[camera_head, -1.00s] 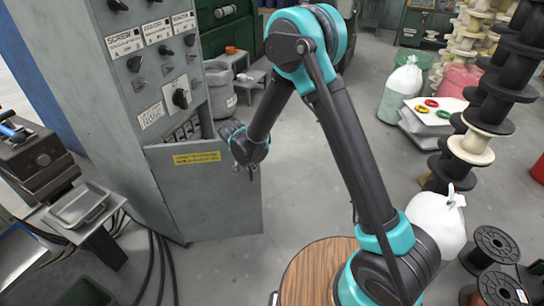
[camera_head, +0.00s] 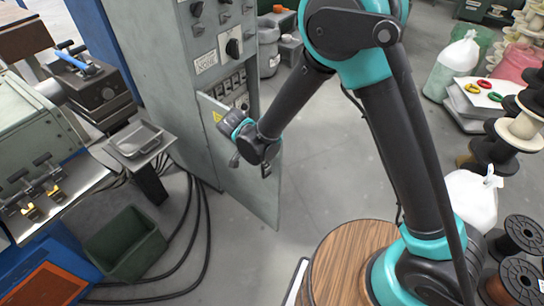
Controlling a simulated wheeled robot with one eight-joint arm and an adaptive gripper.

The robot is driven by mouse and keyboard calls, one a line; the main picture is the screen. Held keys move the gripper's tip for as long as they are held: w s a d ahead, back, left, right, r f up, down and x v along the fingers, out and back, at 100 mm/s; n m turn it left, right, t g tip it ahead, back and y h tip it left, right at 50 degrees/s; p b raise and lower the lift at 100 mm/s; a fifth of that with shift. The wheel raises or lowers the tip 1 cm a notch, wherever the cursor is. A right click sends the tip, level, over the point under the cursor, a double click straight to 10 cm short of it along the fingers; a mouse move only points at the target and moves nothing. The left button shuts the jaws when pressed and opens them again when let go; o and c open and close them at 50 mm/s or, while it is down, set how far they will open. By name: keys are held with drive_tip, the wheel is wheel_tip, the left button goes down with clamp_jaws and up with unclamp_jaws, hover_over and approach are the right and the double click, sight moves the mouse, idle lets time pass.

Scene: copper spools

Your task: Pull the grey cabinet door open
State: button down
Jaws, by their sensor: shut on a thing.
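The grey cabinet door (camera_head: 240,190) stands ajar at the lower front of the tall grey control cabinet (camera_head: 165,55). It is swung out towards me, and a row of switches inside (camera_head: 229,85) shows above its top edge. My gripper (camera_head: 262,166) is at the door's outer edge, shut on the door. The wrist hides most of the fingers, so the exact grip point is not clear.
A machine with a grey tray (camera_head: 137,140) stands at left. A dark green bin (camera_head: 124,243) and black cables (camera_head: 195,235) lie on the floor before the cabinet. A round wooden top (camera_head: 345,262) is below my arm. Floor right of the door is clear.

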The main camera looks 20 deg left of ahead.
drive_tip(key=shift+s+a, duration=0.25)
drive_tip(key=shift+s, duration=0.3)
drive_tip(key=c, duration=1.6)
unclamp_jaws()
drive_tip(key=shift+o, duration=0.2)
drive_tip(key=v, duration=1.2)
